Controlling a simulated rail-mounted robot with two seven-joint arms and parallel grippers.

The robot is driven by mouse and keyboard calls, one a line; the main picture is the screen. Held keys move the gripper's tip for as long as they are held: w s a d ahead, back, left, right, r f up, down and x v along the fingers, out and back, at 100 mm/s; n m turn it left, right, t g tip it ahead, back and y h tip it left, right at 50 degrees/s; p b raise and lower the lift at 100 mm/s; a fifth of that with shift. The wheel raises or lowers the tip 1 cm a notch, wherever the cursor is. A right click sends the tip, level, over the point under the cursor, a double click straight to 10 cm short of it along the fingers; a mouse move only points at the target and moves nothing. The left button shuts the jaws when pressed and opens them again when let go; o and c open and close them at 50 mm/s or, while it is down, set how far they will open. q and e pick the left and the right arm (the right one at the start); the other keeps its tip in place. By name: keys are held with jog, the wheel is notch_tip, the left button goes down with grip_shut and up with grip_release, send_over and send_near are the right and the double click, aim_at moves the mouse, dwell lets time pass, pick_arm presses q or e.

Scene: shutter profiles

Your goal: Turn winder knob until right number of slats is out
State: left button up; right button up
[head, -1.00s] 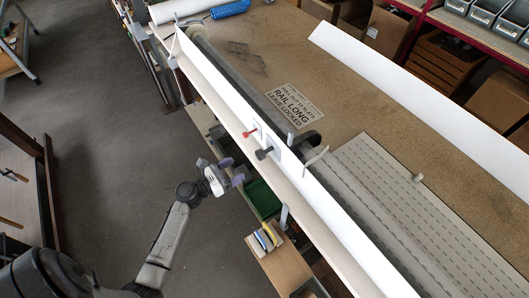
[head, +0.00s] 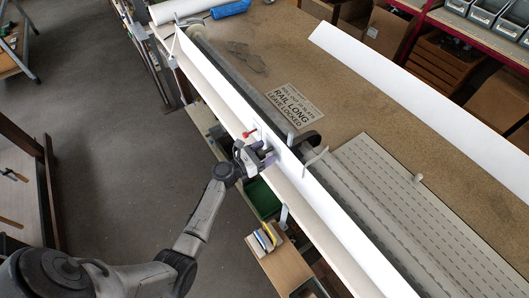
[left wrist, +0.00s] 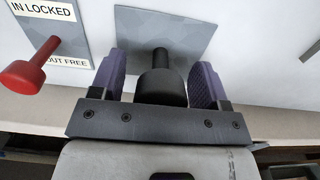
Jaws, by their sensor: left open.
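The black winder knob (left wrist: 160,88) sticks out from a grey plate on the white rail face in the left wrist view. My left gripper (left wrist: 158,72) is open, with one purple finger on each side of the knob and small gaps showing. In the head view my left gripper (head: 264,156) is at the rail and largely hides the knob. A red knob (left wrist: 27,76) stands left of it, beside a label reading "IN LOCKED" and "OUT FREE"; it also shows in the head view (head: 250,133). Grey slotted slats (head: 400,180) lie on the bench, right of the rail. My right gripper is out of view.
A long white profile (head: 400,90) lies at the back. A wooden box (head: 280,265) and green bin (head: 262,198) sit below the rail.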

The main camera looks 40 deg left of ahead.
pick_arm(q)
jog(key=c, duration=0.9)
